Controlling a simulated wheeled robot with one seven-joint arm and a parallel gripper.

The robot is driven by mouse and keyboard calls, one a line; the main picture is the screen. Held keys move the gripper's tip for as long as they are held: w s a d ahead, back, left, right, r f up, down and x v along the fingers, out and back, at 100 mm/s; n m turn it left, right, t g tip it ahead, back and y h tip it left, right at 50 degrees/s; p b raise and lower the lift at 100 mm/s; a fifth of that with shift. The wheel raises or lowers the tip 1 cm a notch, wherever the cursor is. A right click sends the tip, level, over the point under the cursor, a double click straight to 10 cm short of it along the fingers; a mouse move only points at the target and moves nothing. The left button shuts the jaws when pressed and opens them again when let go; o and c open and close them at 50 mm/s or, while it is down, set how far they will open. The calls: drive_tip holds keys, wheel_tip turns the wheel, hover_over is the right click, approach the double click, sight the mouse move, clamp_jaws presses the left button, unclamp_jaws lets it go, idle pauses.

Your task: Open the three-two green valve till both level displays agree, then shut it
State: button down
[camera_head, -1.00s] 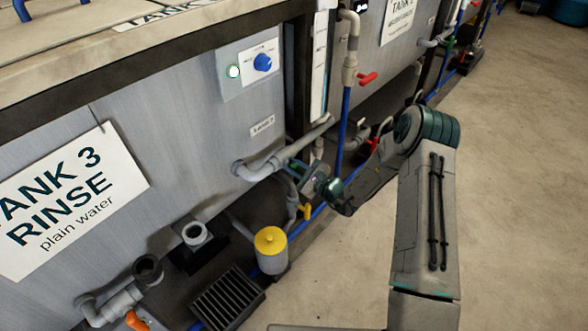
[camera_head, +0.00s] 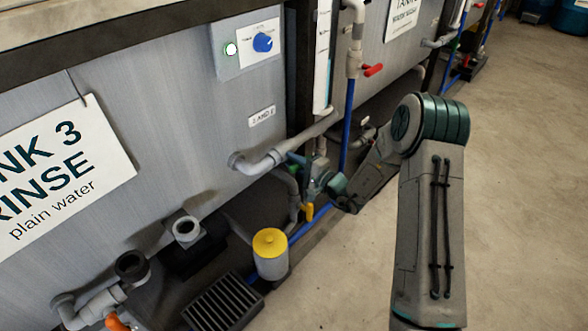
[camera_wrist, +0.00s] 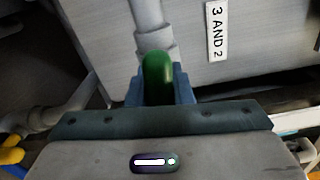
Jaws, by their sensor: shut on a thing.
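The green valve handle (camera_wrist: 157,75) stands between the two blue fingers of my gripper (camera_wrist: 160,88) in the wrist view, and the gripper is shut on it. It sits at a grey pipe beside a label reading "3 AND 2" (camera_wrist: 217,30). In the head view my gripper (camera_head: 305,170) is at the pipe low on the tank wall, below the label (camera_head: 262,117). The fingers hide most of the handle there, so its turn angle is unclear. A tall white strip (camera_head: 322,60), possibly a level gauge, stands between the tanks. No level reading is legible.
A red-handled valve (camera_head: 372,70) is above my wrist. A yellow-orange small valve (camera_head: 309,211), a yellow-capped container (camera_head: 270,248) and a floor grate (camera_head: 222,303) are below. A box with a blue knob (camera_head: 263,42) is on the wall. Open floor (camera_head: 520,200) lies right.

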drive_tip(key=shift+f+n+b, duration=0.1)
drive_tip(key=shift+n+b, duration=0.6)
drive_tip(key=shift+w, duration=0.1)
drive_tip(key=c, duration=1.3)
unclamp_jaws()
drive_tip(key=p+v, duration=0.2)
drive_tip(key=v, duration=1.1)
drive_tip(key=shift+s+d, duration=0.25)
drive_tip(key=shift+d, duration=0.05)
